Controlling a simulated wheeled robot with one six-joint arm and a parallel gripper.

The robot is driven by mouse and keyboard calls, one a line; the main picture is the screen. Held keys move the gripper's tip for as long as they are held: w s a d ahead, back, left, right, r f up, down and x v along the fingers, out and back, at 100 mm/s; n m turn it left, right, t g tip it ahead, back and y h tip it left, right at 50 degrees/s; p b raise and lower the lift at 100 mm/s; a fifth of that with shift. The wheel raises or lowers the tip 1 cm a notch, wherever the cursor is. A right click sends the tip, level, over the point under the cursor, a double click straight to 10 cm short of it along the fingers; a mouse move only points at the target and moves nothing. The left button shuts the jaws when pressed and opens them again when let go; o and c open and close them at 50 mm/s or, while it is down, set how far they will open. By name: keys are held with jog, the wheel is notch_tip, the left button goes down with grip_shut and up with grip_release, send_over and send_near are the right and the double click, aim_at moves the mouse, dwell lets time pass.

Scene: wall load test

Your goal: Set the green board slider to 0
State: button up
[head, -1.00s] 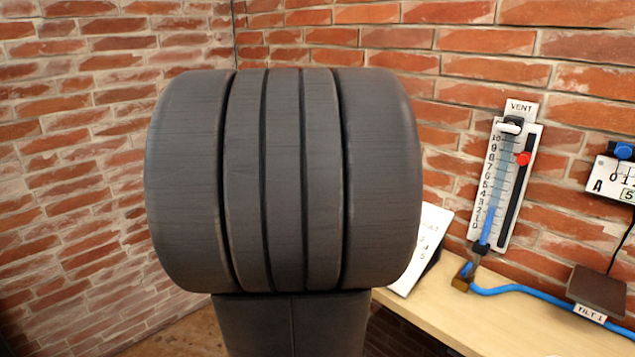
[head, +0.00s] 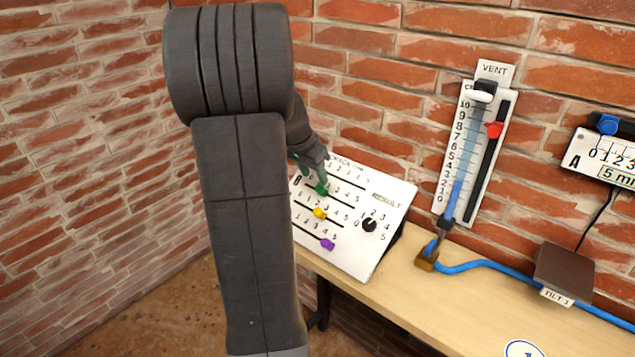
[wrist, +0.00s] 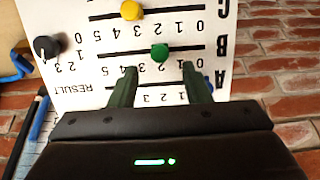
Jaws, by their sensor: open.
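The white board (head: 365,255) leans on the bench, with several slider rows and coloured knobs. Its green slider knob (head: 321,188) also shows in the wrist view (wrist: 159,53), where the board appears upside down. It sits on the row marked B, near the 2, with the 0 to its right in that view. My gripper (wrist: 160,68) is open and empty. Its two fingertips lie left and right of the green knob, slightly below it in the picture; I cannot tell how close they are to the board. In the head view my arm hides the board's left edge.
A yellow knob (wrist: 131,10) is on the neighbouring row, and a purple knob (head: 327,244) is lower down. A black result dial (head: 369,225) is on the board. A vent gauge (head: 472,150) with a red slider is on the brick wall.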

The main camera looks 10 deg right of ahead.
aim_at(318, 187)
jog(key=x, duration=0.5)
grip_shut()
jog(key=shift+a, duration=0.1)
